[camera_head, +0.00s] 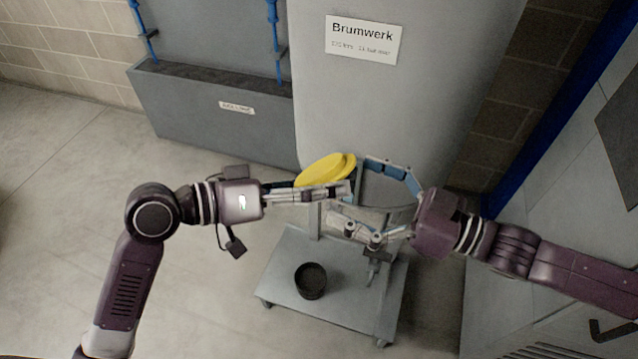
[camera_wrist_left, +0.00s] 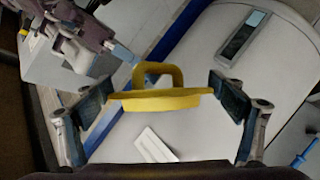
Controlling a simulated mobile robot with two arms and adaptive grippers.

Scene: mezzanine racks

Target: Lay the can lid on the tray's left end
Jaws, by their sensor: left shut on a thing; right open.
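The can lid, a yellow disc with a loop handle, shows in the head view (camera_head: 320,171) and in the left wrist view (camera_wrist_left: 165,103). My left gripper (camera_head: 333,187) is shut on it and holds it tilted in the air in front of the grey tank. My right gripper (camera_head: 356,193) is open, its fingers spread just right of the lid. Behind and below the grippers a grey surface (camera_head: 398,215) shows in part; I cannot tell whether it is the tray. A low grey platform (camera_head: 285,262) stands below, with a dark round can (camera_head: 311,281) on it.
The large grey tank (camera_head: 400,105), labelled Brumwerk, rises close behind the grippers. A grey trough (camera_head: 190,110) with blue rods stands at the back left. A blue post (camera_head: 570,100) is on the right. The floor at left is clear.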

